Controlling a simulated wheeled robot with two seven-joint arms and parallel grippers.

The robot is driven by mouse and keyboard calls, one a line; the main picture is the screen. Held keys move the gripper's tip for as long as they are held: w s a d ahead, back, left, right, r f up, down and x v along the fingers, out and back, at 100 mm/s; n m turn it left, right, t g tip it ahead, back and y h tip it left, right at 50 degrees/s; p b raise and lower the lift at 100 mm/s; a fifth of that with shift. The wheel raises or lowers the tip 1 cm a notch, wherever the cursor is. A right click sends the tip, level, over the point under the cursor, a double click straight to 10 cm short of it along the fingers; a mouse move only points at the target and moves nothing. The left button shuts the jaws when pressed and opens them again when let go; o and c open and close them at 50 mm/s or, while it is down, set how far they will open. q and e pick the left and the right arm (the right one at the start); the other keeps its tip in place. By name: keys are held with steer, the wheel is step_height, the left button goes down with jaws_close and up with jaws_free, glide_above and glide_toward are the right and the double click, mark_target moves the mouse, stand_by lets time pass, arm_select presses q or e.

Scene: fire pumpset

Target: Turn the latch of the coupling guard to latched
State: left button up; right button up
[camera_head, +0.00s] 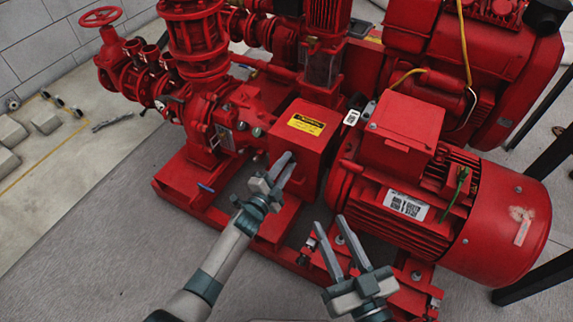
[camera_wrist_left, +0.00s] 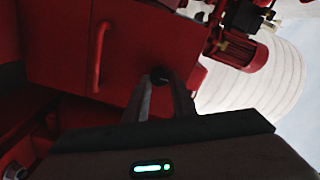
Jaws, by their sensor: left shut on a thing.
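The coupling guard (camera_head: 292,143) is a red box with a yellow label on top, between the pump and the motor in the head view. It fills the upper middle of the left wrist view (camera_wrist_left: 130,40), with a red bar handle on its face. My left gripper (camera_head: 286,160) reaches the guard's near face. In the left wrist view its fingers (camera_wrist_left: 161,84) are closed on the latch, of which a small dark round end (camera_wrist_left: 160,74) shows; its turn angle is unclear. My right gripper (camera_head: 329,226) is open and empty, in front of the motor.
The red motor (camera_head: 490,225) stands right of the guard. The red pump with pipes and valves (camera_head: 195,60) stands to the left. A red base frame (camera_head: 180,185) lies below them. Grey floor (camera_head: 90,245) is free at the front left.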

arm_select(q)
steer(key=shift+f+m, duration=0.1)
steer(key=shift+m, duration=0.4)
arm_select(e)
steer(key=shift+s+a+r+t, duration=0.1)
steer(key=shift+a+r+t, duration=0.15)
steer(key=shift+r+t, duration=0.1)
steer(key=shift+d+f, duration=0.1)
arm_select(q)
steer(key=o, duration=1.1)
steer(key=shift+c, duration=0.2)
steer(key=shift+s+a, duration=0.1)
steer(key=shift+s, duration=0.05)
steer(key=shift+s+a, duration=0.1)
steer(key=shift+s, duration=0.15)
steer(key=shift+s+a, duration=0.2)
steer(key=shift+s, duration=0.1)
steer(key=p+v, duration=0.2)
steer(key=v, duration=1.4)
arm_select(e)
step_height(320, 180, down, 8)
steer(key=s+d+g+h, duration=0.1)
steer(key=d+g, duration=0.1)
steer(key=g, duration=0.3)
steer(key=shift+s+d+f+h, duration=0.15)
steer(key=shift+f+h, duration=0.1)
steer(key=shift+h, duration=0.05)
